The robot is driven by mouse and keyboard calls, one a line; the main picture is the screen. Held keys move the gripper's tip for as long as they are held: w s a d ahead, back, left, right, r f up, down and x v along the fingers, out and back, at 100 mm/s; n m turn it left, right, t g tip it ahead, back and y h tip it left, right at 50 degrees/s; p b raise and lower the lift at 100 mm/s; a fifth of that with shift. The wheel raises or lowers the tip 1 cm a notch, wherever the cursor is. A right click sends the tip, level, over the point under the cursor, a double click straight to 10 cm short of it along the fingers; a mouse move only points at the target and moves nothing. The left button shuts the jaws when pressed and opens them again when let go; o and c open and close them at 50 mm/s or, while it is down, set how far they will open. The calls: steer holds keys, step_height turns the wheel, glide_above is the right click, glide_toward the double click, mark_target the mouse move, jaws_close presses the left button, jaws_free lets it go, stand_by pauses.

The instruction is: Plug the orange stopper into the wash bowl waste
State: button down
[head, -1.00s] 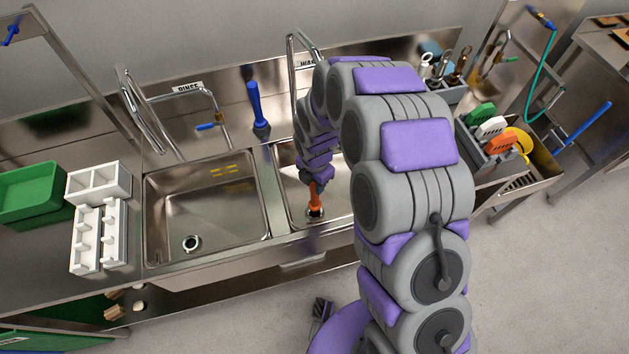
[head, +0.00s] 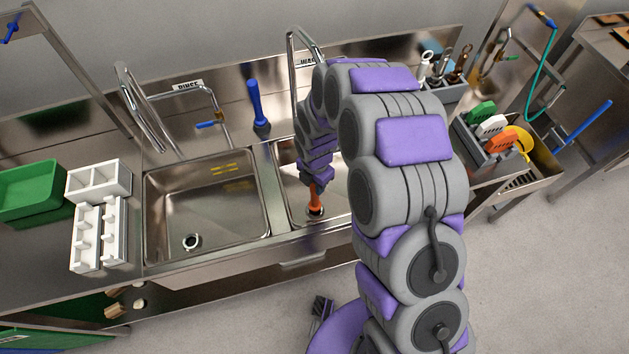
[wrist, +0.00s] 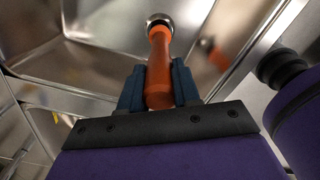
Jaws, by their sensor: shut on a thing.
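The orange stopper (head: 314,197) is upright in the right-hand bowl, which stands under the partly hidden "WASH" sign (head: 307,63). My gripper (wrist: 160,88) is shut on the stopper's handle, one dark finger on each side. In the wrist view the orange stopper (wrist: 160,60) reaches away from the fingers to the round metal waste (wrist: 158,20). Its lower end is at the waste ring; I cannot tell how deep it sits. In the head view the wash bowl waste (head: 315,211) shows around the stopper's foot. My arm hides the right part of the wash bowl (head: 285,185).
The rinse bowl (head: 205,200) at left is empty, with an open waste (head: 191,242). A blue-handled brush (head: 256,105) stands behind the divider. A tap (head: 291,75) rises behind the wash bowl. White trays (head: 98,215) and a green tub (head: 30,190) stand on the left counter.

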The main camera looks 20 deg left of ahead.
steer(key=shift+f, duration=1.05)
steer(key=c, duration=0.7)
jaws_free()
steer(key=shift+c, duration=0.2)
steer(key=shift+o, duration=0.5)
steer(key=shift+o, duration=0.8)
steer(key=shift+r, duration=0.25)
steer(key=shift+r+p, duration=0.3)
steer(key=shift+r, duration=0.4)
steer(key=shift+r+p, duration=0.55)
steer(key=shift+r, duration=0.8)
